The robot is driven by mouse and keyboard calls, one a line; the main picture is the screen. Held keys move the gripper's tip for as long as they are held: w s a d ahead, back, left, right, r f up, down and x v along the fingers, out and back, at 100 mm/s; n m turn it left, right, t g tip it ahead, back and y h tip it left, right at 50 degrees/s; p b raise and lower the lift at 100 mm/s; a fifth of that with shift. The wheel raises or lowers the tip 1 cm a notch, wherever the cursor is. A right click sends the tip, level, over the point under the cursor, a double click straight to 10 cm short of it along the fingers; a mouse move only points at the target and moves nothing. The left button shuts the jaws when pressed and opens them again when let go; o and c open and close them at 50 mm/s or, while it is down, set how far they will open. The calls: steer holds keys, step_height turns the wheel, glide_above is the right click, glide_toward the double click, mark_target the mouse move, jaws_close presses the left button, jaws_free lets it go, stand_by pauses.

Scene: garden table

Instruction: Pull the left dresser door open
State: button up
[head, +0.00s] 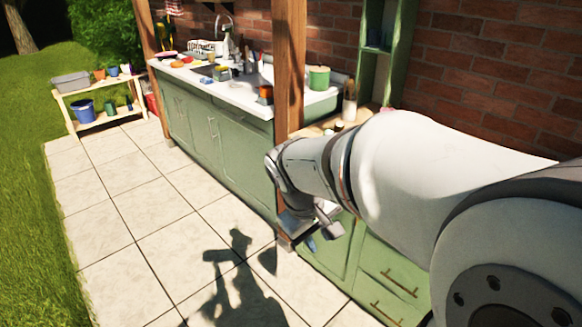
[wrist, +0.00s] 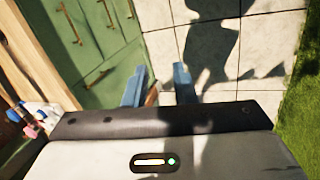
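The green dresser (head: 378,268) stands at the lower right in the head view, with its left door (head: 328,262) beside a column of drawers. The door looks shut, and my arm and gripper cover part of it, including its handle. The dresser front (wrist: 88,50) also shows at the upper left in the wrist view, with several slim metal handles. My gripper (head: 318,236) is in front of the left door in the head view. In the wrist view, its two blue fingers (wrist: 158,84) are apart with nothing held between them.
A wooden post (head: 289,75) rises at the dresser's left end. Beyond it stands a long green sink cabinet (head: 215,135) with items on its counter. A low wooden shelf (head: 100,117) stands far left. The tiled floor (head: 140,225) is clear, with my shadow on it.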

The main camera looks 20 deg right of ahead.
steer(key=w+d+f+n+g+h+b, duration=0.2)
steer(key=w+d+f+n+h+b, duration=0.25)
steer(key=w+d+f, duration=0.45)
steer(key=n+t+h+b, duration=0.5)
steer(key=n+h+b, duration=0.5)
steer(key=n+b, duration=0.25)
glide_above(356, 225)
steer(key=shift+n, duration=0.3)
steer(key=f, duration=2.3)
steer(key=shift+w+d+f, duration=0.1)
steer(key=shift+w+d, duration=0.05)
steer(key=shift+w, duration=0.15)
steer(key=shift+c, duration=0.3)
jaws_close()
